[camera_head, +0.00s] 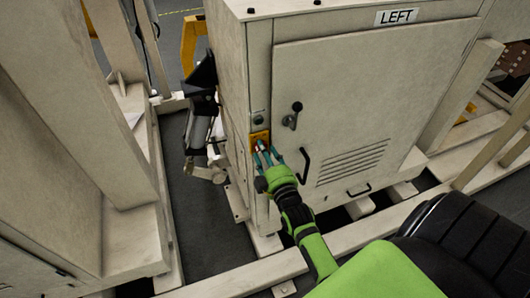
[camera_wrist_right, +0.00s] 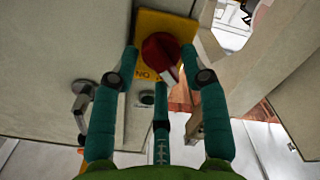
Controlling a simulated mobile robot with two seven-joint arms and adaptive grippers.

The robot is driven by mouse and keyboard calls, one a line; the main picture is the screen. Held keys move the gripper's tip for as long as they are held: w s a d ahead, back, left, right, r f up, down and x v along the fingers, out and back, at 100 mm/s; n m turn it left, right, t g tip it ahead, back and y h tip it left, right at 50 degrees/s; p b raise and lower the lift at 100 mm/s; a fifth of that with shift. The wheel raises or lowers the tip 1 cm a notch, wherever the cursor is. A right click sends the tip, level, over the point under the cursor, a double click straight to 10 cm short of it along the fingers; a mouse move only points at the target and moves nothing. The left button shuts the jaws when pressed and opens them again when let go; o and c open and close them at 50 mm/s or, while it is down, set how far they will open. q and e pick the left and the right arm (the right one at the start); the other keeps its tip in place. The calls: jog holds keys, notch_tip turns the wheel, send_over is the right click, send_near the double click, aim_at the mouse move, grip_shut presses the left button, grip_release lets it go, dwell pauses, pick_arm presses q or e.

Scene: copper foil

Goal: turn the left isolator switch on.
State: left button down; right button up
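The left isolator switch is a red rotary knob (camera_wrist_right: 160,54) on a yellow plate (camera_wrist_right: 165,21). In the head view the yellow plate (camera_head: 260,137) is on the left edge strip of the cabinet front, under a small round fitting. My right gripper (camera_head: 267,155) is in front of it. In the right wrist view the gripper (camera_wrist_right: 160,58) is open, one teal finger on each side of the knob and the third finger below it. The side fingertips look close to the knob; contact is unclear. A white mark shows at the knob's lower right. My left gripper is not in view.
The cabinet door (camera_head: 370,100) bears a "LEFT" label (camera_head: 396,16), a dark handle (camera_head: 305,165) and a latch (camera_head: 293,115) near the switch. Beige frame beams (camera_head: 350,235) run along the floor in front. Open dark floor (camera_head: 205,225) lies left of the cabinet.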

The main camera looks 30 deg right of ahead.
grip_shut()
jog(key=m+p, duration=0.1)
jog(key=m, duration=1.1)
jog(key=m+p, duration=0.1)
jog(key=m, duration=0.4)
jog(key=shift+d+f+m+p, duration=0.25)
jog(key=shift+d+m+p, duration=0.05)
jog(key=shift+d+m, duration=0.1)
dwell(0.6)
jog(key=shift+o, duration=0.4)
grip_release()
